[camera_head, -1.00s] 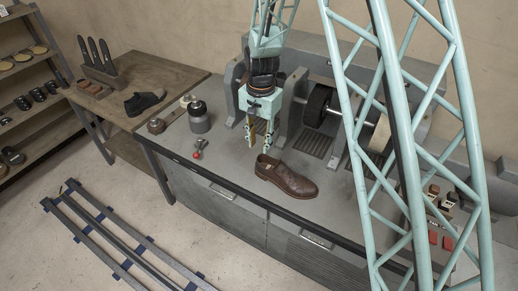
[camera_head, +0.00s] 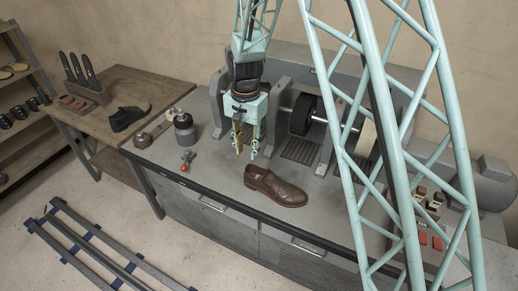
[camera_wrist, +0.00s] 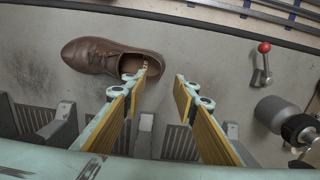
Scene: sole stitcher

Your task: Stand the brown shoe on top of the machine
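The brown shoe (camera_head: 277,188) stands upright on its sole on the grey top of the machine bench (camera_head: 215,165), toe pointing right and towards the front edge. My gripper (camera_head: 246,154) points down, just behind and left of the shoe's heel end in the head view. Its fingers are apart with nothing between them. In the wrist view the shoe (camera_wrist: 95,55) lies to the upper left, its heel end close to the left finger; I cannot tell whether they touch. The gripper (camera_wrist: 165,80) shows an empty gap over bare grey surface.
Behind the shoe, the machine (camera_head: 345,70) carries a dark wheel (camera_head: 303,114). A red-knobbed lever (camera_head: 186,163) and a grey pot (camera_head: 185,130) stand left. A black shoe (camera_head: 127,118) is on the wooden table (camera_head: 150,85). My lattice arm crosses the right side.

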